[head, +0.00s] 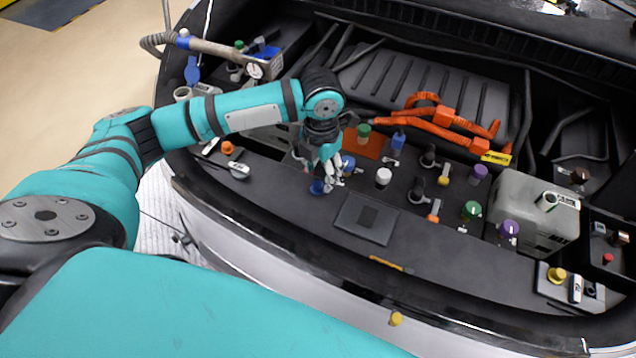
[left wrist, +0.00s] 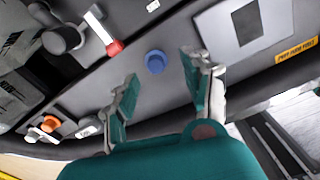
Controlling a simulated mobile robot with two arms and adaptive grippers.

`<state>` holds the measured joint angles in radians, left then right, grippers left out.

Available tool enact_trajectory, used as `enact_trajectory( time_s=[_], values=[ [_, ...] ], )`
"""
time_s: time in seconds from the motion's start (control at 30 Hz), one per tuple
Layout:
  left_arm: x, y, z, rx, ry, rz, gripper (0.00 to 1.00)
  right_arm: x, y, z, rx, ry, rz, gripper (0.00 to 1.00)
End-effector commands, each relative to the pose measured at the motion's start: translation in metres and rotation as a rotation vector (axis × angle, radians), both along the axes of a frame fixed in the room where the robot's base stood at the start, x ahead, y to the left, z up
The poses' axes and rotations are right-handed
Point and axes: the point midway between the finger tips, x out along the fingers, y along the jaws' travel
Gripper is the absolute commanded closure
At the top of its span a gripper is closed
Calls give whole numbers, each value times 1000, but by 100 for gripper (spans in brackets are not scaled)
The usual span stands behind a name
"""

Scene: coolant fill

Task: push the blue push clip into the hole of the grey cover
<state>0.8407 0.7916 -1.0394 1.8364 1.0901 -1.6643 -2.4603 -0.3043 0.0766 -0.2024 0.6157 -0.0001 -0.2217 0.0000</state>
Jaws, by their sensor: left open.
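The blue push clip (head: 317,187) shows as a round blue head on the long dark grey cover (head: 270,195) at the front of the engine bay. In the left wrist view the clip (left wrist: 155,62) lies beyond and between the two fingertips, with clear gaps on both sides. My left gripper (head: 327,178) is open, points down and is close to the clip, holding nothing. Whether the clip's stem is in a hole is hidden under its head. The cover's hole cannot be made out. My right gripper is not in view.
A flat plate with a dark square (head: 366,220) lies right of the clip. Several coloured caps stand behind, including a white one (head: 383,177). Orange cables (head: 435,120) and a grey tank (head: 530,215) are farther right. An orange cap (head: 228,148) is at left.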

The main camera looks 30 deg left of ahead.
Motion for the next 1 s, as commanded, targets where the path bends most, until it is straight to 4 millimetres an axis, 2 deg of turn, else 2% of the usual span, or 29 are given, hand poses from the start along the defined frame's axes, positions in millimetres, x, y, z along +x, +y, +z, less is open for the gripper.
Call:
enact_trajectory(
  time_s=[0.1,0.2,0.47,0.73,0.77,0.9,1.0],
  values=[
    [0,0,-6,0,0,1,51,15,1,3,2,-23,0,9],
    [-2,3,-16,1,4,1,51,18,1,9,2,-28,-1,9],
    [-3,7,-51,-1,1,-1,51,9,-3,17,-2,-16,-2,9],
    [-2,8,-56,1,-1,-2,51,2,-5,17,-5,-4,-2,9],
    [-2,8,-56,1,-1,-2,52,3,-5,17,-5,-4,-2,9],
    [-2,8,-56,1,-1,-1,70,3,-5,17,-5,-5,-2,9],
    [-2,8,-56,1,-1,-1,80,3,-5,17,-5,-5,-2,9]
  ],
)
